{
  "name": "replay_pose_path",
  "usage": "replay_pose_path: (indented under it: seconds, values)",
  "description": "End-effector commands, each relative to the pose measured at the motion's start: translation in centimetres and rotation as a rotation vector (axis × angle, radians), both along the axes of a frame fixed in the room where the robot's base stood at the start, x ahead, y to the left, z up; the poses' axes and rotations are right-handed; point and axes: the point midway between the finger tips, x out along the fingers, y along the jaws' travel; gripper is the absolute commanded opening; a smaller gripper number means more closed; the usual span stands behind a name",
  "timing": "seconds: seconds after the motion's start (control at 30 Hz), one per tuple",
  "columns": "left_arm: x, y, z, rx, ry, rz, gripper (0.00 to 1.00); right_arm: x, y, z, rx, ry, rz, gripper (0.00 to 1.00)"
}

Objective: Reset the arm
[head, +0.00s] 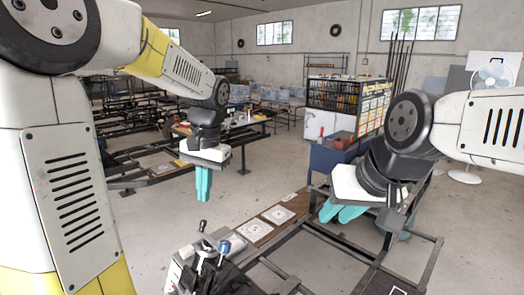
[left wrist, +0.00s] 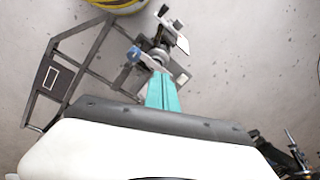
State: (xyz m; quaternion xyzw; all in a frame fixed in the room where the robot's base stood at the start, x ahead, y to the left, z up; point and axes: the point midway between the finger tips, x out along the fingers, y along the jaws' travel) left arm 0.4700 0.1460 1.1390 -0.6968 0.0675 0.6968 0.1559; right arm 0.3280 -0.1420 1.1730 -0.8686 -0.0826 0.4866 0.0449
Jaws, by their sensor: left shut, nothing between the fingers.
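My left gripper (head: 203,185) hangs in the air left of centre in the head view, its teal fingers pointing down. It is shut and empty; its fingers also show in the left wrist view (left wrist: 162,92). My right gripper (head: 338,213) is on the right, its teal fingers pointing down-left over the dark frame. I cannot tell how far apart its fingers are. A dark mechanism with a blue-topped part (head: 223,248) stands at the bottom centre of the head view, below and apart from my left gripper. What looks like a blue-ended part (left wrist: 134,54) shows beyond the left fingertips.
A dark metal frame (head: 425,268) spans the lower right, with a brown board carrying white plates (head: 278,214) beside it. A blue cabinet (head: 328,158) and stocked shelf (head: 335,93) stand behind. Cluttered benches are at the back left. Grey floor (head: 165,225) is clear around my left gripper.

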Motion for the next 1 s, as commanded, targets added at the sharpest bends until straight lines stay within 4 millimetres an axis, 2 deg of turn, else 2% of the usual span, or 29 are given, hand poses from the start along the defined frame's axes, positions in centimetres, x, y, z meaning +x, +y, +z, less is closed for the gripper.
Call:
replay_pose_path:
  seconds: [0.03,0.2,0.5,0.7,1.0]
  values:
    - [-1.4,0.3,0.8,-0.04,-0.038,0.019,0.0,0.0,0.0,0.0,0.0,0.0,0.0,0.28]
    - [-5.4,0.5,2.5,-0.167,-0.168,0.074,0.0,0.0,0.0,0.0,0.0,0.0,0.0,0.28]
    - [-11.8,0.1,3.6,-0.332,-0.4,0.173,0.0,0.0,0.0,0.0,0.0,0.0,0.0,0.28]
    - [-13.9,-0.3,3.5,-0.381,-0.493,0.212,0.0,0.0,0.0,0.0,0.0,0.0,0.0,0.28]
    - [-14.2,-0.3,3.4,-0.391,-0.511,0.221,0.0,0.0,0.0,0.0,0.0,0.0,0.0,0.28]
